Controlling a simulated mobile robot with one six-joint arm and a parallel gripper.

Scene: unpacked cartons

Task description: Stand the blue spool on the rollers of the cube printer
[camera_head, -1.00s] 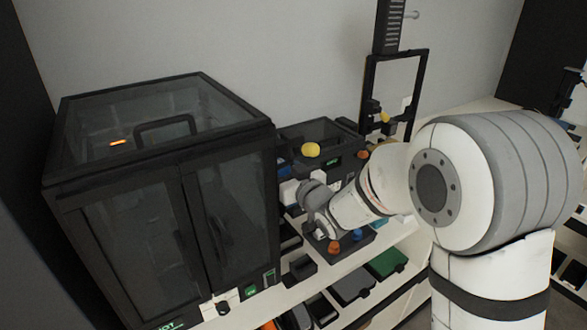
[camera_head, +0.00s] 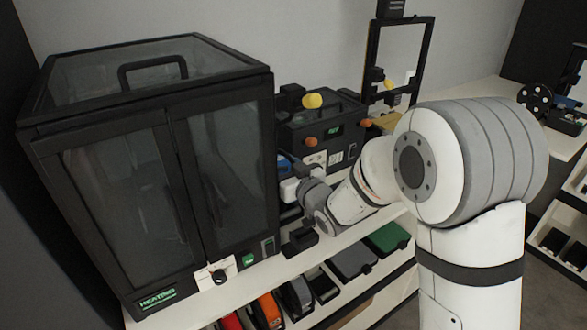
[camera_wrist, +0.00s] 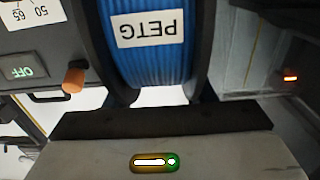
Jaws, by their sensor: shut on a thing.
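My gripper (camera_wrist: 158,97) is shut on the blue spool (camera_wrist: 150,70), which fills the top middle of the wrist view. The spool has dark flanges and a white PETG label, upside down in this view. In the head view my gripper (camera_head: 289,188) is beside the right side of a large black box-shaped cabinet (camera_head: 120,190) with glazed doors; a bit of blue, apparently the spool (camera_head: 285,166), shows there. This cabinet may be the cube printer, but I cannot tell for sure. No rollers can be made out.
A smaller black unit (camera_head: 347,157) with orange knobs and a green display stands close behind my gripper. An open black frame (camera_head: 431,60) stands farther back. Spools and dark bins (camera_head: 355,260) fill the shelf below. Little free room shows around the gripper.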

